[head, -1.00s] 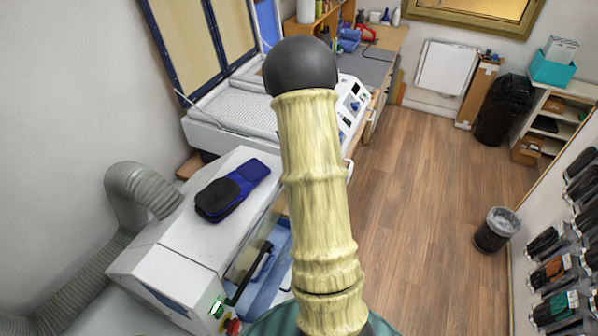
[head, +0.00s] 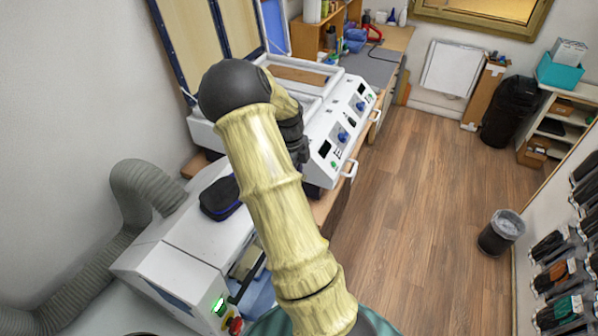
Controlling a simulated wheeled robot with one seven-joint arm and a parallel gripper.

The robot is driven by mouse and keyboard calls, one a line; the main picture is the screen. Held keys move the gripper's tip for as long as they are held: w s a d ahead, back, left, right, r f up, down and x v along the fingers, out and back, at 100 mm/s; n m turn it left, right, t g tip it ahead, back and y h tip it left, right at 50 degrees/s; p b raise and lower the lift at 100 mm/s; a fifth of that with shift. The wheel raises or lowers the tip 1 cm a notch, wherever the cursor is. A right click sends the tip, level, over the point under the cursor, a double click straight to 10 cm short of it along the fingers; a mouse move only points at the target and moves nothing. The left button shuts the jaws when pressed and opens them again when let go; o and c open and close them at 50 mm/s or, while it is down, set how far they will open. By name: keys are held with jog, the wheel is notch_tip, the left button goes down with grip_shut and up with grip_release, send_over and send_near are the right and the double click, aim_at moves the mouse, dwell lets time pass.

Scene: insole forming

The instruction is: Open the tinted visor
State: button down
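The white machine (head: 190,235) stands at lower left with a green-lit switch and a red button on its front corner. A blue tinted panel (head: 262,293), which looks like the visor, shows in part on its right side beside a dark bar-like handle (head: 246,283). My arm covers much of that side, so I cannot tell how far the visor is open. My arm rises from the bottom and bends at a dark joint, with dark parts beyond it. My gripper is not visible.
A dark blue-edged pouch (head: 221,199) lies on the machine. A grey hose (head: 140,190) joins its left side. A white press with a control panel (head: 340,130) stands behind on a bench. The wooden floor (head: 420,190) is clear, with a small bin (head: 500,233) at right.

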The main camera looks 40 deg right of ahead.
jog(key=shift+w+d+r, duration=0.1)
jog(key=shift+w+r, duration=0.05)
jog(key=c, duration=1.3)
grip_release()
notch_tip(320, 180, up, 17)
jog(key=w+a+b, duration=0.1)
jog(key=b, duration=0.4)
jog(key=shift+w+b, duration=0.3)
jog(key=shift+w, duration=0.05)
